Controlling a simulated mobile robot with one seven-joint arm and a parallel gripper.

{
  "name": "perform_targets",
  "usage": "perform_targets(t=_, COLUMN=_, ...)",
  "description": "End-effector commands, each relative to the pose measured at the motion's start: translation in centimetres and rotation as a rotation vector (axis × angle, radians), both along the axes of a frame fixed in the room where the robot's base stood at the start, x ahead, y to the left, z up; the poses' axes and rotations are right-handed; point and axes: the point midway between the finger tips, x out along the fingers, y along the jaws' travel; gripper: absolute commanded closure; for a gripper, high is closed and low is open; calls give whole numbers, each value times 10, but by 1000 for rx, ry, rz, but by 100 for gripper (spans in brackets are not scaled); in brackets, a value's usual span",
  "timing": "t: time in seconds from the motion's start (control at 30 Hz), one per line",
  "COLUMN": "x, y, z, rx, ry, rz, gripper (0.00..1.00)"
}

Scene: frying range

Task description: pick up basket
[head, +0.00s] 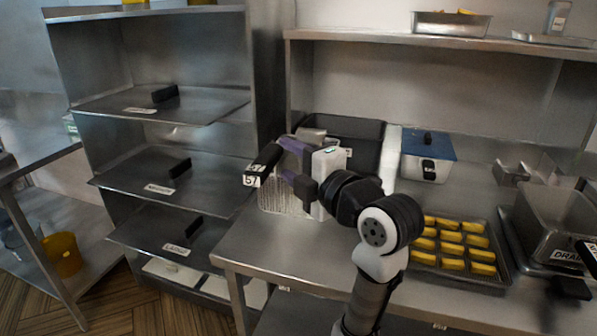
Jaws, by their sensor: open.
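A wire-mesh basket (285,201) stands at the left end of the steel counter, partly hidden behind my gripper and arm. A black handle (264,161) with a white number label points out to the left above it, and it appears to belong to the basket. My gripper (281,160) has purple fingers, spread apart and pointing left at the handle. The fingertips are close to the handle's right end. I cannot tell whether they touch it or lie around it.
A tray of yellow pieces (411,255) lies right of my arm. A blue-lidded container (426,172) stands behind. A steel bin (562,222) is at the right. A shelf rack (215,165) stands left. The counter front (262,243) is clear.

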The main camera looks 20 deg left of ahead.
Motion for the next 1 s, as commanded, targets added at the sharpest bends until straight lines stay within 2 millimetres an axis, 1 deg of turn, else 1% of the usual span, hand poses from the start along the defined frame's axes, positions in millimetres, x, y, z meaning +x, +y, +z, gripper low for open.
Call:
perform_targets(t=0.37, x=29, y=37, z=-2, rx=2, ry=2, rz=2, gripper=53)
perform_targets(t=0.5, x=33, y=41, z=-4, rx=1, ry=1, rz=-1, gripper=53)
perform_targets(t=0.67, x=33, y=41, z=-4, rx=1, ry=1, rz=-1, gripper=53)
perform_targets(t=0.77, x=33, y=41, z=-4, rx=1, ry=1, rz=-1, gripper=64)
perform_targets(t=1.0, x=33, y=41, z=-4, rx=1, ry=1, rz=-1, gripper=96)
